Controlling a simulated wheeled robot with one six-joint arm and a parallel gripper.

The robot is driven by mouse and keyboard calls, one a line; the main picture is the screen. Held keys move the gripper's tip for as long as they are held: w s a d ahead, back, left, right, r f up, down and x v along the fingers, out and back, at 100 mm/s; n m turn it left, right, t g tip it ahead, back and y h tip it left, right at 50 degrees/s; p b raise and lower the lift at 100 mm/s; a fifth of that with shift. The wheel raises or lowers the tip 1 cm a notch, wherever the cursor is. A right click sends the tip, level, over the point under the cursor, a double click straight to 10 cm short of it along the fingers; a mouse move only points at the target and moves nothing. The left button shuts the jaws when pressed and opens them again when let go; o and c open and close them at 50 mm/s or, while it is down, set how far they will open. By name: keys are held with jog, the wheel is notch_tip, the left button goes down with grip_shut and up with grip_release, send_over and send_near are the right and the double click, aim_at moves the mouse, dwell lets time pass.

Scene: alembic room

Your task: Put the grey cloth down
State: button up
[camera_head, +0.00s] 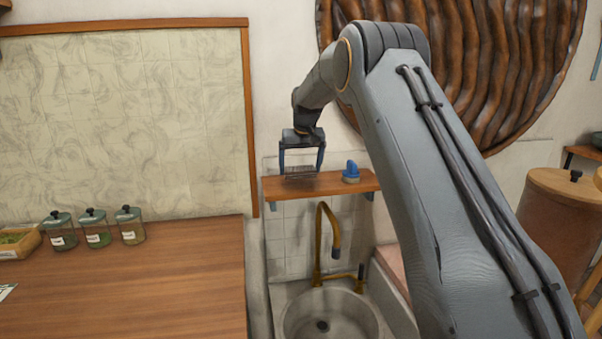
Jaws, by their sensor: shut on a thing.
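My gripper (301,168) points down over the left part of a small wooden wall shelf (335,184). Its blue fingers are shut on a flat grey thing, which looks like the grey cloth (301,175). The cloth is small and dim here, low between the fingertips, at about the level of the shelf top. I cannot tell whether it touches the shelf.
A blue object (351,173) stands on the shelf, right of my gripper. Below are a brass tap (321,240) and a round sink (331,318). A wooden counter (150,285) with several lidded jars (130,226) is at left. A large wooden barrel (560,220) stands at right.

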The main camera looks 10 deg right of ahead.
aim_at(301, 171)
jog(key=shift+d+f+p, duration=0.1)
jog(key=shift+f+p, duration=0.25)
jog(key=shift+f, duration=1)
jog(key=shift+f, duration=0.1)
jog(key=o, duration=0.9)
jog(key=b+v, duration=0.2)
jog(key=v, duration=1)
jog(key=shift+b, duration=0.35)
jog(key=s+f+g, duration=0.1)
jog(key=s+f, duration=0.5)
jog(key=s, duration=0.9)
jog(key=s+f+g, duration=0.1)
jog(key=s+f, duration=0.6)
jog(key=s, duration=0.8)
jog(key=s+f+g, duration=0.1)
jog(key=s+f, duration=0.6)
jog(key=s, duration=0.9)
jog(key=shift+f+g, duration=0.2)
jog(key=shift+g, duration=0.2)
